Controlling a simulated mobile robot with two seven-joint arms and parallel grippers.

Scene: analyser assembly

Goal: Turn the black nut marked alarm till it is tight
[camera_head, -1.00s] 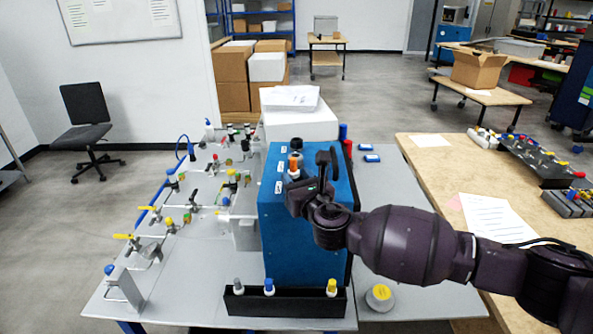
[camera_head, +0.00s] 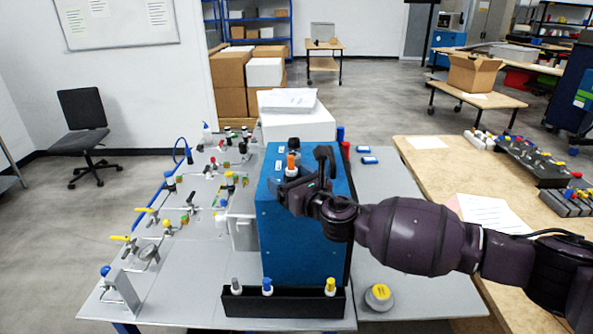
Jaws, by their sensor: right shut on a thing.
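The blue analyser box (camera_head: 295,245) stands on the grey bench. On its top, near the left edge, is a row of fittings with small white labels too small to read. A dark grey cap (camera_head: 293,143) is at the back and an orange fitting with a white base (camera_head: 291,162) is in front of it. My right gripper (camera_head: 288,190) is at the front of this row, shut on a part that it hides. This seems to be the black alarm nut, but I cannot see its marking or how it sits. My left gripper is out of view.
A black rack (camera_head: 285,304) with grey, blue and yellow-topped pieces stands before the box. Valves and tubing fill the bench's left. A yellow-topped round piece (camera_head: 379,293) lies at right. A wooden table (camera_head: 450,178) is farther right.

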